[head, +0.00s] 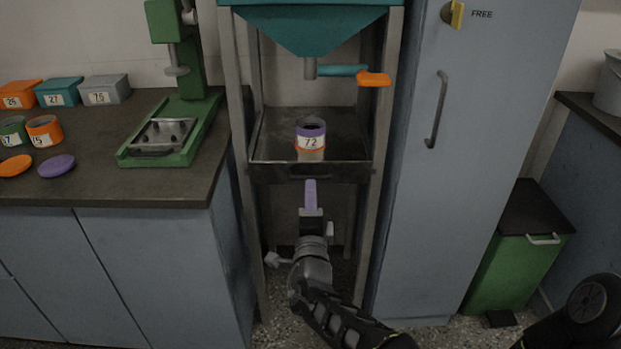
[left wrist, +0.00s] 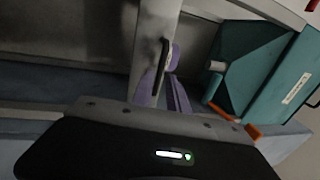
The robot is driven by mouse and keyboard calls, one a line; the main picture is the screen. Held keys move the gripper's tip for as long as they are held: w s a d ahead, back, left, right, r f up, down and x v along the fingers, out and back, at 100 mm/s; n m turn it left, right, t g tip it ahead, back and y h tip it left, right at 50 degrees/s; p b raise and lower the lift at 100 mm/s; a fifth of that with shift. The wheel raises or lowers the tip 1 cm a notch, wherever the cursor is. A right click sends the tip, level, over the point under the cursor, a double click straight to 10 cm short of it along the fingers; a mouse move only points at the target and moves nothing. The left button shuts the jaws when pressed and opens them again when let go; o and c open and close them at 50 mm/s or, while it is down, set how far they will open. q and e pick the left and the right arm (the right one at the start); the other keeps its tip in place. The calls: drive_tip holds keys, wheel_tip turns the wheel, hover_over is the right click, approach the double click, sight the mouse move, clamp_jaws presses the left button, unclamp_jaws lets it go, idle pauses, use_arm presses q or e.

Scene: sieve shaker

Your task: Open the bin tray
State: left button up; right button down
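The dark tray (head: 270,173) sits in the metal frame under the teal hopper (head: 320,28). A jar (head: 311,142) labelled 72, with purple and orange bands, stands on it. My left gripper (head: 310,184), with purple fingers, is just in front of the tray's front wall. In the left wrist view the purple fingers (left wrist: 164,82) stand apart, with a dark upright bar (left wrist: 153,68) seen between them; it looks like the tray's handle. I cannot tell whether they touch it. The hopper also shows in the left wrist view (left wrist: 255,65). My right gripper is not in view.
The frame's legs (head: 240,110) stand on both sides of the tray. A counter (head: 90,190) with a green press (head: 180,125) and several tubs is at left. A tall blue cabinet (head: 450,180) and a green bin (head: 510,260) are at right. An orange-ended lever (head: 373,79) sticks out above.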

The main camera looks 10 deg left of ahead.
sight(311, 176)
use_arm(q)
drive_tip(key=x, duration=0.5)
drive_tip(key=shift+w+a, duration=0.1)
drive_tip(key=shift+w, duration=0.1)
drive_tip(key=shift+r, duration=0.1)
clamp_jaws()
idle(1.1)
